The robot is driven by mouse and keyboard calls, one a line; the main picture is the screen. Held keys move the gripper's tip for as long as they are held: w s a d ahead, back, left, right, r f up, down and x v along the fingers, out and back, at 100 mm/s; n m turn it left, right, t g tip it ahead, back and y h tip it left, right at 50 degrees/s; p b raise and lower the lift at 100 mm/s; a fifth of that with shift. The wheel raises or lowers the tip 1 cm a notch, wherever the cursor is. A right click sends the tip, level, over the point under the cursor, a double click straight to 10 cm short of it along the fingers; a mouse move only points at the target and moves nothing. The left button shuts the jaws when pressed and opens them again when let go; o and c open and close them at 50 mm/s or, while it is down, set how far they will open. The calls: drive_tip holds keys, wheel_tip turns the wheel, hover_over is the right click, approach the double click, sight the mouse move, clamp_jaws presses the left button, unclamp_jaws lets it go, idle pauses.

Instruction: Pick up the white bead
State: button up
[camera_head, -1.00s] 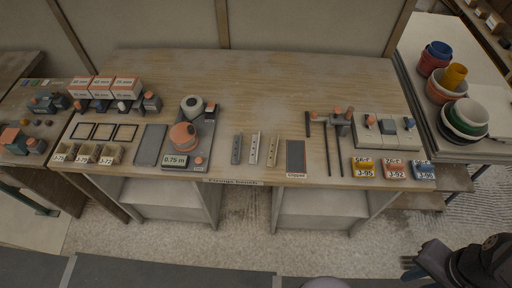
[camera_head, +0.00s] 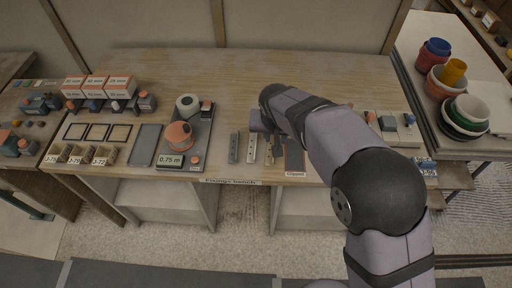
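The white bead (camera_head: 251,148) is a short pale slotted strip lying lengthwise near the front edge of the bench. A grey bead (camera_head: 234,148) lies just left of it. A third, tan-grey strip (camera_head: 269,159) lies to its right, partly covered by my gripper (camera_head: 268,148). My gripper points down over the right side of the white bead, close to the third strip. Its fingers are small and dark here, so their opening and any contact cannot be made out. The white bead appears to lie on the bench.
A dark panel (camera_head: 294,157) lies right of the strips. A grey tray (camera_head: 204,135) with an orange-topped device stands left. My arm crosses the bench's right side, hiding rods and most labelled blocks. The back of the bench (camera_head: 220,75) is clear.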

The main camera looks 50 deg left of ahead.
approach(255, 146)
drive_tip(key=shift+w+a+f+n+y, duration=0.25)
drive_tip(key=shift+w+f+n+y, duration=0.15)
drive_tip(key=shift+w+f, duration=0.15)
drive_tip(key=shift+d+p+x, duration=0.2)
drive_tip(key=shift+p+x, duration=1.35)
drive_tip(key=shift+x, duration=2.05)
clamp_jaws()
